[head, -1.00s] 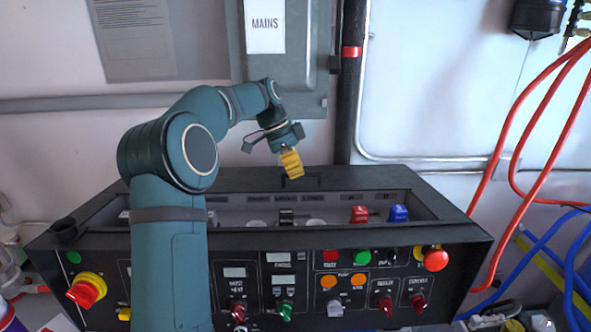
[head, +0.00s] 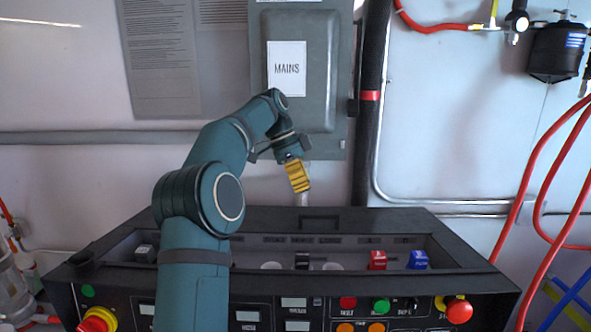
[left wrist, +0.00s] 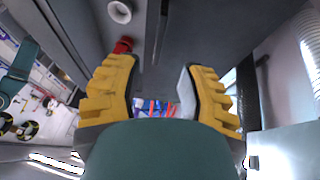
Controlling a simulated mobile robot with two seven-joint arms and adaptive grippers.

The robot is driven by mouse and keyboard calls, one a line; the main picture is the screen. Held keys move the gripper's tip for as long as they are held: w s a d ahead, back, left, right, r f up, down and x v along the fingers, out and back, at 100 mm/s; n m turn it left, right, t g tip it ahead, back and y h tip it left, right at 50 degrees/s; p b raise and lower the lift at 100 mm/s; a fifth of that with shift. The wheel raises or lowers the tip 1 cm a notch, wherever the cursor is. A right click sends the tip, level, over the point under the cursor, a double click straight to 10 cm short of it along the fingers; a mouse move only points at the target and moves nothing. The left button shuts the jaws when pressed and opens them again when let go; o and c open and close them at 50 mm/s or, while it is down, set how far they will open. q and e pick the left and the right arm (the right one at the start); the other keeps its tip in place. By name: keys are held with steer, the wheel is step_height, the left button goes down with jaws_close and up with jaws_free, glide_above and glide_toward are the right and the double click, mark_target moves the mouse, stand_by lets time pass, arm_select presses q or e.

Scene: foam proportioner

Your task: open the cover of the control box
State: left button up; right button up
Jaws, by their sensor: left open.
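The black control box (head: 255,293) runs across the bottom of the head view. Its sloped front carries buttons and displays. Its long top recess shows switches, with a dark ledge behind it bearing a rectangular handle-like piece (head: 320,224). I cannot tell whether this ledge belongs to the cover. My left gripper (head: 298,176) has yellow fingers and appears above the ledge, just below the grey MAINS box. In the left wrist view its fingers (left wrist: 158,92) are apart with nothing held between them. My right gripper is not in view.
The grey MAINS box (head: 318,105) hangs on the wall behind my left gripper. A black vertical pipe (head: 368,135) stands to its right. Red hoses (head: 540,190) hang at the right. A red switch (head: 378,260) and a blue switch (head: 418,260) sit in the recess.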

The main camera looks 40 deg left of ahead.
arm_select(q)
steer(key=shift+v, duration=2)
